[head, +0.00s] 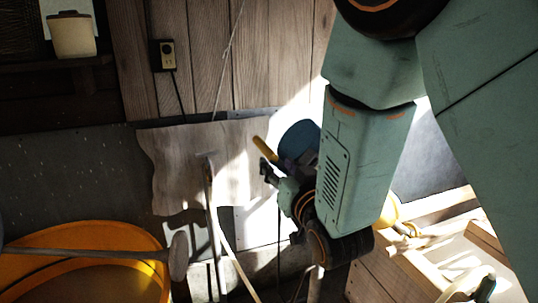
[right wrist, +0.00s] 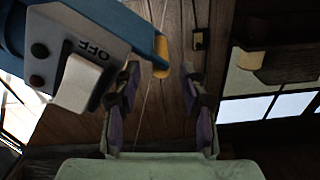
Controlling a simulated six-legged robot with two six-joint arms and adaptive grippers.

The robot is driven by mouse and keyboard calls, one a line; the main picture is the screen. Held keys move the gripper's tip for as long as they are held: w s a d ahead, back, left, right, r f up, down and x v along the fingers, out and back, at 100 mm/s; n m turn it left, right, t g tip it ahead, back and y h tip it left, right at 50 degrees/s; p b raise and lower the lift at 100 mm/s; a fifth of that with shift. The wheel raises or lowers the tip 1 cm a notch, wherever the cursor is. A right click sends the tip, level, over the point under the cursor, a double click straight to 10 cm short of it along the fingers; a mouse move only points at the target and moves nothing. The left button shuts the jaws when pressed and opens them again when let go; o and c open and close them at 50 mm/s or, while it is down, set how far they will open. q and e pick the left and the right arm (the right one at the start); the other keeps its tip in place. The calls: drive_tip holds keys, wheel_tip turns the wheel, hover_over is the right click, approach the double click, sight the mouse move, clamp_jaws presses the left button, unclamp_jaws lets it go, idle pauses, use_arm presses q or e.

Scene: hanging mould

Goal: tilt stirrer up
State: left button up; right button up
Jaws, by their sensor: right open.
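The stirrer appears to be the blue tool (head: 298,138) with a yellow handle (head: 265,148), partly hidden behind my right arm in the head view. In the right wrist view its blue body (right wrist: 70,45) fills the upper left, with a white switch marked OFF. The yellow handle end (right wrist: 160,52) shows between and just beyond my open fingertips. My right gripper (head: 268,172) is close below the yellow handle in the head view. It also shows in the wrist view (right wrist: 160,85), with nothing clearly held. Whether a finger touches the handle I cannot tell. My left gripper is out of view.
An orange tub (head: 100,238) stands lower left with a long-handled mallet (head: 178,255) across it. A wavy wooden board (head: 170,165) and upright handles are left of the gripper. A wall socket (head: 167,55) is above. A pale wooden frame (head: 440,262) is lower right.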

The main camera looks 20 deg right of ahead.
sight(269, 156)
drive_tip(key=shift+w+r, duration=0.15)
drive_tip(key=shift+w, duration=0.4)
drive_tip(key=w+p, duration=0.1)
drive_tip(key=w, duration=0.3)
drive_tip(key=shift+w+a, duration=0.1)
drive_tip(key=shift+a, duration=0.1)
drive_tip(key=shift+w+d+f, duration=0.1)
drive_tip(key=shift+w+f, duration=0.1)
drive_tip(key=shift+w, duration=0.2)
drive_tip(key=shift+s+r, duration=0.25)
drive_tip(key=shift+s, duration=0.2)
drive_tip(key=shift+c, duration=0.3)
drive_tip(key=shift+w+f, duration=0.2)
drive_tip(key=shift+w, duration=0.2)
drive_tip(key=c, duration=0.6)
clamp_jaws()
